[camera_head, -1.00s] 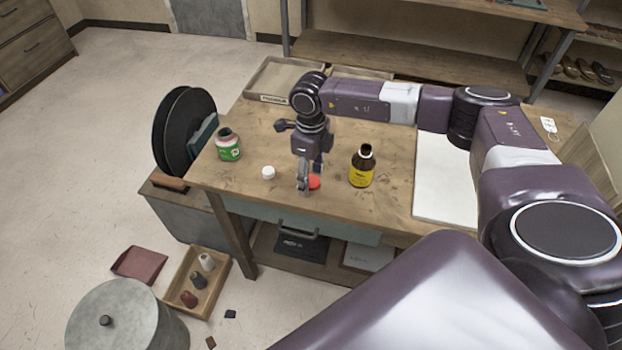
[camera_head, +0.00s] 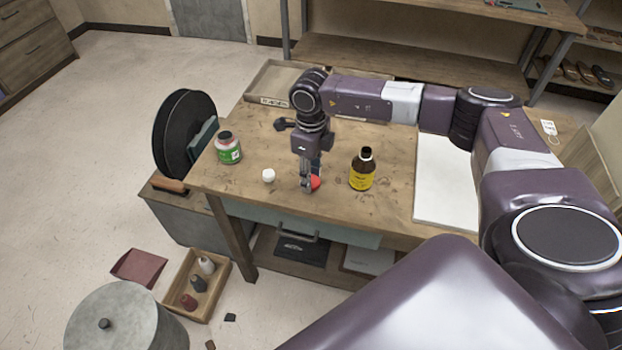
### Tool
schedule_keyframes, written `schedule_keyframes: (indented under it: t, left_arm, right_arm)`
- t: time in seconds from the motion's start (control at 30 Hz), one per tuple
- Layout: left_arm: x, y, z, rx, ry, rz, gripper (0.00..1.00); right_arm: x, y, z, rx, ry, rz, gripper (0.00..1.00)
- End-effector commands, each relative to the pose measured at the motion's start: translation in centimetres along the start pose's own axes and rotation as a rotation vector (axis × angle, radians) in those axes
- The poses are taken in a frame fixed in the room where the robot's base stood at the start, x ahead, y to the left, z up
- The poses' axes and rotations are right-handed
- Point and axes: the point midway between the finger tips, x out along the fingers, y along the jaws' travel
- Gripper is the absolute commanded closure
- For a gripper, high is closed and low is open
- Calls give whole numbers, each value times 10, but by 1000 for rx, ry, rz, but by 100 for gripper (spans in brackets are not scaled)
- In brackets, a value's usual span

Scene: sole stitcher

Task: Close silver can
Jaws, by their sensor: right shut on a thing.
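A small silver can (camera_head: 229,153) with a green label stands upright at the left of the workbench; its top looks dark and open. A white cap (camera_head: 268,175) lies on the bench to the right of it. A red cap (camera_head: 316,182) lies at the fingertips of my right gripper (camera_head: 309,187), which points down and is shut on it at bench height. The fingers partly hide the red cap. My left gripper is not in view.
A white board (camera_head: 444,190) lies on the right of the bench. A tray (camera_head: 262,86) is at the back left. Black discs (camera_head: 180,130) stand off the left edge. The bench between the can and the gripper holds only the white cap.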

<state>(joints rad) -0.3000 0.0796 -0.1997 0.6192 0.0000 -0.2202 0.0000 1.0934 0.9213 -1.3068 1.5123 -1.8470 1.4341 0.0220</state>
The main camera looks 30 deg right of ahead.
Motion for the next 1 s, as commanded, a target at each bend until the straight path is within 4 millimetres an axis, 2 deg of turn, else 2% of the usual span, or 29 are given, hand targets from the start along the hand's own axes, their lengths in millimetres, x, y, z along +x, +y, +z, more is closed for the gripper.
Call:
schedule_keyframes:
  t: [0.17,0.5,0.6,0.8,1.0]
  left_arm:
    - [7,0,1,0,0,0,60]
    - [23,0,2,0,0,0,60]
    - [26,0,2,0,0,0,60]
    - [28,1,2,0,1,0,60]
    - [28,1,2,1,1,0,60]
  right_arm:
    - [-32,-1,2,1,-7,-3,74]
    - [-129,-1,2,-1,-8,-3,74]
    - [-151,0,1,0,-6,-2,74]
    - [-180,0,1,0,-4,-1,74]
    - [-188,0,0,0,-2,0,74]
